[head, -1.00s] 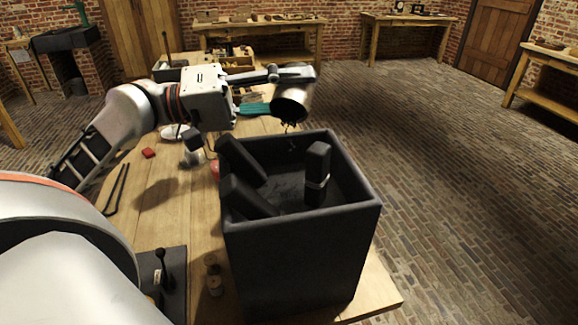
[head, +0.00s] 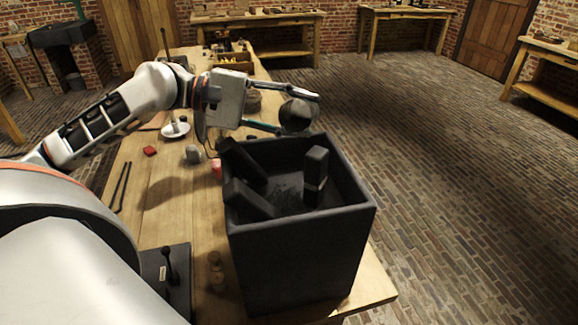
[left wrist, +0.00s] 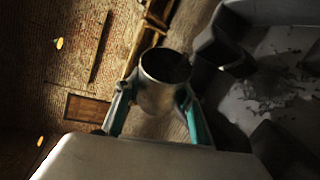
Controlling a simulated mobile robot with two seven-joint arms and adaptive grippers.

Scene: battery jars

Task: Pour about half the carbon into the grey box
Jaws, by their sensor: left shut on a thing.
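The dark grey box (head: 298,245) stands on the near right part of the bench, open at the top. Dark blocks stand and lean inside it, and a dark patch of loose grains (left wrist: 268,88) lies on its floor in the left wrist view. My left gripper (head: 290,112) is shut on a metal cup (left wrist: 160,97) above the box's far rim. The cup is tilted, and its dark mouth (head: 298,116) faces the head camera. How much carbon is in the cup cannot be told. My right gripper is not in view.
A wooden bench (head: 165,210) runs under the box. On it are a red block (head: 150,151), a white dish (head: 175,130), a grey jar (head: 193,154) and a black-handled device (head: 168,270). Brick floor lies open to the right.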

